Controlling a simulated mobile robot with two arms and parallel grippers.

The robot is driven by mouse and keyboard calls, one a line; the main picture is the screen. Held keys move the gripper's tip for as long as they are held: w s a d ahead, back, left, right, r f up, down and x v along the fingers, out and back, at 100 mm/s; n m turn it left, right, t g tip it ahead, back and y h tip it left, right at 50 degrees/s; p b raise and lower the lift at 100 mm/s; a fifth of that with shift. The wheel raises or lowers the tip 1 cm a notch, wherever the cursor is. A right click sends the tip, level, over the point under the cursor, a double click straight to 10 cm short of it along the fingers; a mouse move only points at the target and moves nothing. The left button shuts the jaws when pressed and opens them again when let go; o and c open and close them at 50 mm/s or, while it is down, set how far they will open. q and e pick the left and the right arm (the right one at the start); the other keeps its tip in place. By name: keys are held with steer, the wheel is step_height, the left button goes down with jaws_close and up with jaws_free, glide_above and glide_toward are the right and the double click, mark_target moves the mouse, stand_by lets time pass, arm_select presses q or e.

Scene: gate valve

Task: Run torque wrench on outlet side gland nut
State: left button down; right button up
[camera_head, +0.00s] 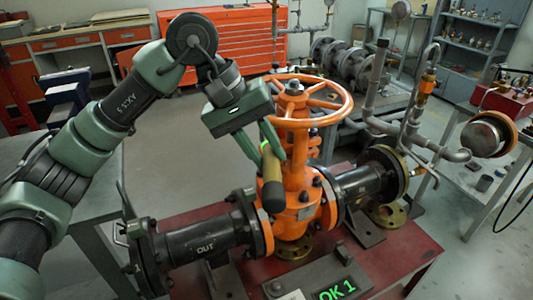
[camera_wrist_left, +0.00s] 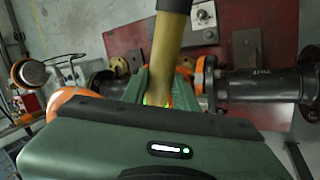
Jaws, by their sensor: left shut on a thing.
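The orange gate valve (camera_head: 295,205) stands upright on the red bench, with its handwheel (camera_head: 310,99) on top. The black pipe marked OUT (camera_head: 208,247) joins it at the left. My left gripper (camera_head: 267,152) is shut on the torque wrench (camera_head: 272,196), beside the valve's upper body below the handwheel. The wrench's dark rounded end points toward the camera, and a green glow shows at the fingers. In the left wrist view the wrench (camera_wrist_left: 170,45) runs up from the fingers (camera_wrist_left: 160,88). The outlet side gland nut and the wrench's working end are hidden, so contact cannot be told.
A grey tray (camera_head: 318,277) with a green "OK 1" display lies at the front of the red bench (camera_head: 405,262). Pipework and a gauge (camera_head: 487,137) stand at the right. An orange tool cabinet (camera_head: 235,40) is behind. Open floor lies between.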

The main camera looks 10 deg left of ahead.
mark_target(271, 196)
arm_select(q)
steer(key=shift+r, duration=0.45)
steer(key=shift+s+d+f, duration=0.1)
steer(key=shift+s, duration=0.2)
steer(key=shift+s+d+b, duration=0.25)
steer(key=shift+s+b, duration=0.3)
steer(key=shift+s, duration=0.6)
steer(key=shift+s+d+b, duration=0.25)
steer(key=shift+s+b, duration=0.3)
steer(key=shift+s, duration=0.6)
steer(key=shift+s+d+b, duration=0.2)
steer(key=shift+s+b, duration=0.1)
steer(key=shift+s, duration=0.65)
steer(key=shift+s+d+b, duration=0.15)
steer(key=shift+s+b, duration=0.15)
steer(key=shift+s, duration=0.6)
steer(key=shift+s+d+b, duration=0.2)
steer(key=shift+s+b, duration=0.1)
steer(key=shift+s, duration=0.65)
steer(key=shift+s+b, duration=0.45)
steer(key=shift+s, duration=1.1)
steer(key=shift+f, duration=0.1)
